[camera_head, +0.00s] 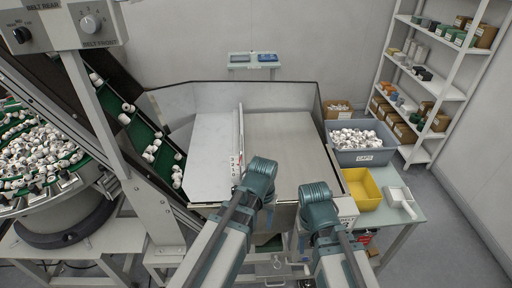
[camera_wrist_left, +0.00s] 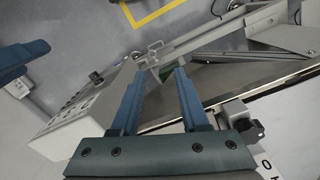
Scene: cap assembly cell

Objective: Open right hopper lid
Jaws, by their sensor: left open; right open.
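The hopper's right lid (camera_head: 290,140) is a flat beige-grey panel, lying level on the right half of the hopper. A lighter grey panel (camera_head: 212,150) covers the left half. A thin upright white strip (camera_head: 240,140) with small lettering stands between them. My left gripper (camera_head: 262,178) is over the front edge near that strip; its fingers are hidden in the head view. In the left wrist view its two blue fingers (camera_wrist_left: 158,78) are spread with nothing held, near a small metal bracket (camera_wrist_left: 152,50). My right gripper (camera_head: 316,194) is at the right panel's front edge, fingers hidden.
A grey bin of caps (camera_head: 362,156), a yellow bin (camera_head: 362,190) and a white scoop (camera_head: 400,198) are on the right-hand table. A green cleated conveyor (camera_head: 140,130) rises at left. Shelving (camera_head: 430,70) stands far right. The right panel's top looks clear.

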